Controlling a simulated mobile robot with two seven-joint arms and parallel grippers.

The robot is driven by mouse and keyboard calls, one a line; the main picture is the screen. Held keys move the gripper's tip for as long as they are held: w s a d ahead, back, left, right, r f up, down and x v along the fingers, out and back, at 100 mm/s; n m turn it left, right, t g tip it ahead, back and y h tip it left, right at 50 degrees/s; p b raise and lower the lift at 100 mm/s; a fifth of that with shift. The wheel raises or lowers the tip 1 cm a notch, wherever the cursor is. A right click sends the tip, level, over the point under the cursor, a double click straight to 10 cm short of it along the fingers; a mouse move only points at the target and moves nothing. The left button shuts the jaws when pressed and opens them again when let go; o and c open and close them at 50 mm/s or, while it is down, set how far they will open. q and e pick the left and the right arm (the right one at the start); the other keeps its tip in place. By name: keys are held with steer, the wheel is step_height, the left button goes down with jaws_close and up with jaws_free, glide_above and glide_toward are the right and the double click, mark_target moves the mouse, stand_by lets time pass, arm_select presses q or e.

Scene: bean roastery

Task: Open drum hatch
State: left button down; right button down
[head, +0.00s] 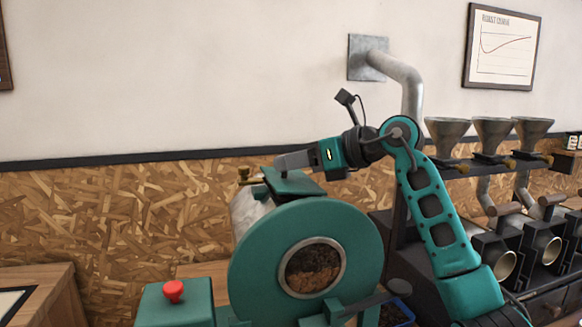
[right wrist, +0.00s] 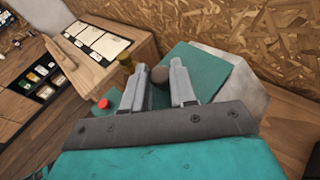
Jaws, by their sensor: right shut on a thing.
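The teal roaster drum (head: 250,255) stands in the lower middle of the head view, with beans behind its round front window (head: 312,268). The drum hatch (head: 293,184) is a dark teal plate on top of the drum. My right gripper (head: 279,163) reaches over the hatch from the right. In the right wrist view, its fingers (right wrist: 163,82) are shut on the hatch's dark round knob (right wrist: 160,75). The plate looks slanted; I cannot tell whether it is lifted. My left gripper is not in view.
A teal box with a red button (head: 174,291) stands left of the drum. A metal pipe (head: 400,70) and several hoppers (head: 494,132) are at the right. The space above and left of the drum is clear.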

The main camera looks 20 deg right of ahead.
mark_target(307, 180)
steer(key=shift+d+r+m+t+y+b, duration=0.3)
steer(key=shift+d+m+t+y+b, duration=0.2)
steer(key=shift+d+m+y+b, duration=0.4)
steer(key=shift+d+r+m+t+y+b, duration=0.3)
steer(key=shift+d+r+m+t+y, duration=0.1)
steer(key=shift+m+t+y, duration=0.3)
steer(key=c, duration=0.9)
jaws_free()
steer(key=shift+c, duration=0.2)
steer(key=b+v, duration=0.2)
steer(key=v, duration=1.1)
steer(key=shift+b, duration=0.3)
